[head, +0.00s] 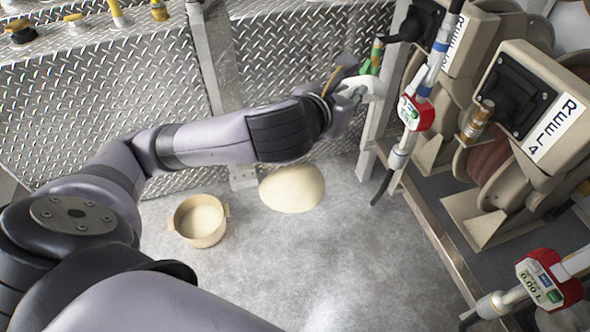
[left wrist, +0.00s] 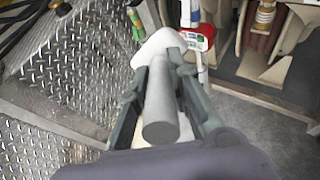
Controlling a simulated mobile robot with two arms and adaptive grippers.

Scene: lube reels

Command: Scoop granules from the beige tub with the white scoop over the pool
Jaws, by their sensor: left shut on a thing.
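The beige tub (head: 200,239) stands on the grey floor at left of centre, with small side handles and a pale inside. The pool (head: 292,190) is a pale cream rounded patch on the floor to its right. My right gripper is out of view.
A metal post (head: 376,120) and a hanging hose nozzle with a red meter (head: 415,113) are close to the right of the scoop. Beige hose reels (head: 530,110) fill the right side. Diamond-plate panels (head: 100,110) stand behind. The front floor is clear.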

